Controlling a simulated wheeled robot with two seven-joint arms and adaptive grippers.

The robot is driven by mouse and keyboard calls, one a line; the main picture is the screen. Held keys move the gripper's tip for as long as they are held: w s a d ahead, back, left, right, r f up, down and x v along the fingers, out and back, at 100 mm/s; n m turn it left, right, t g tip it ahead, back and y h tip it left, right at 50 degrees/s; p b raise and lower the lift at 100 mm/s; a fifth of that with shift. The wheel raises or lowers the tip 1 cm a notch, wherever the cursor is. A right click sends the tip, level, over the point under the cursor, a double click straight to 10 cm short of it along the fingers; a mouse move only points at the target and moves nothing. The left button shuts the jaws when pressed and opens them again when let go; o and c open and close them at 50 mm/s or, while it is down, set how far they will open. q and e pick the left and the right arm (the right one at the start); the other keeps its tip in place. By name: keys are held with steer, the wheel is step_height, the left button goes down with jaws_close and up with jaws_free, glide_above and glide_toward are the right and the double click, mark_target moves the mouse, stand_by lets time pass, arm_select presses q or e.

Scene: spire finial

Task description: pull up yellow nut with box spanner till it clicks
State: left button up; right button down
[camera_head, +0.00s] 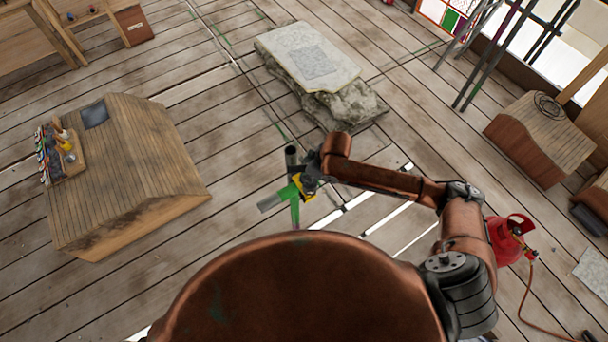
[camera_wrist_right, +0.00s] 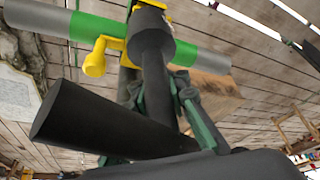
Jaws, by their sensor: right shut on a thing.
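My right gripper (camera_head: 311,176) is shut on the dark box spanner (camera_wrist_right: 155,75); its fingers close around the shaft in the right wrist view (camera_wrist_right: 160,98). The spanner's thick socket end lies against a yellow fitting (camera_wrist_right: 113,43) on a green and grey bar (camera_wrist_right: 190,48). A wide dark cross-piece (camera_wrist_right: 90,115) of the spanner sticks out to the left. In the head view the yellow fitting (camera_head: 305,187) sits beside the green and grey cross (camera_head: 290,194). The socket hides whether the yellow nut is inside it. My left gripper is not in view.
A wooden block (camera_head: 140,160) with a small rack of tools (camera_head: 60,155) stands at the left. A stone slab (camera_head: 308,55) lies beyond the cross. A red gas bottle (camera_head: 506,238) with a hose stands at the right. Plank floor between them is mostly clear.

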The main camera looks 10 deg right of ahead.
steer(key=shift+w+r+m+t+p, duration=0.1)
steer(key=shift+m+t+p, duration=0.2)
steer(key=shift+m+p, duration=0.65)
steer(key=shift+w+d+r+p, duration=0.1)
steer(key=shift+r+p, duration=0.45)
steer(key=shift+r, duration=3.15)
